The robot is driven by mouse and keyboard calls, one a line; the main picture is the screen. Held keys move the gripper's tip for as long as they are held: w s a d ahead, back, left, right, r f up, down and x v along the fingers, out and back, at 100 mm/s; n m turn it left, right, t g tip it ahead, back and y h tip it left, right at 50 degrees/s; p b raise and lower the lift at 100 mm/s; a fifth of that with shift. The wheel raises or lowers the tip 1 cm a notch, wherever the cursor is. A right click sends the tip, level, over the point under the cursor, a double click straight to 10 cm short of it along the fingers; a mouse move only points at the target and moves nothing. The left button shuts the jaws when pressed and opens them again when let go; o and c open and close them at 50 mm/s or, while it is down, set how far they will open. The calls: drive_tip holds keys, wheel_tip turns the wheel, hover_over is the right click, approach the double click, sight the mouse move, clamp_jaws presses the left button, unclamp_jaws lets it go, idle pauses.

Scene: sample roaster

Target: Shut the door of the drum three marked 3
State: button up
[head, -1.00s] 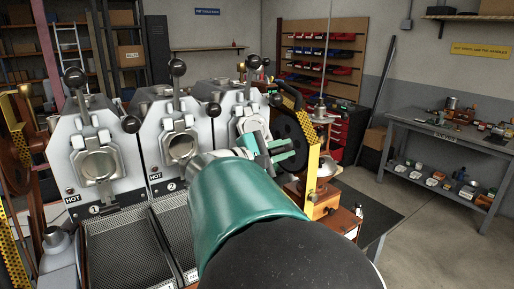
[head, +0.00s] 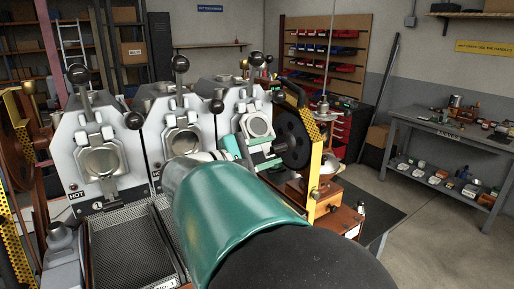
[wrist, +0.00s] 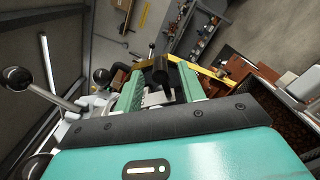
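Drum three (head: 240,106) is the rightmost of three pale roaster drums in the head view. Its round door (head: 258,126) shows on its front; I cannot tell whether it is fully shut. My gripper (head: 254,152) is just below and in front of this door, its teal fingers partly hidden by my arm. In the wrist view my gripper (wrist: 160,92) has its two fingers apart, with a dark cylindrical part showing between or beyond them. I see no grip on it. The number 3 label is hidden.
Drums one (head: 98,150) and two (head: 180,120) stand to the left, with black ball-ended levers. A black wheel (head: 292,138) and yellow perforated guard (head: 314,150) stand close on the right. A mesh tray (head: 128,245) lies in front.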

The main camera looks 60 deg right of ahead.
drive_tip(key=v, duration=0.8)
drive_tip(key=shift+a, duration=0.2)
drive_tip(key=shift+w, duration=0.1)
drive_tip(key=s+a+r, duration=0.2)
drive_tip(key=s+r, duration=0.2)
drive_tip(key=r, duration=0.2)
drive_tip(key=shift+s, duration=0.2)
idle(0.4)
drive_tip(key=shift+a, duration=0.15)
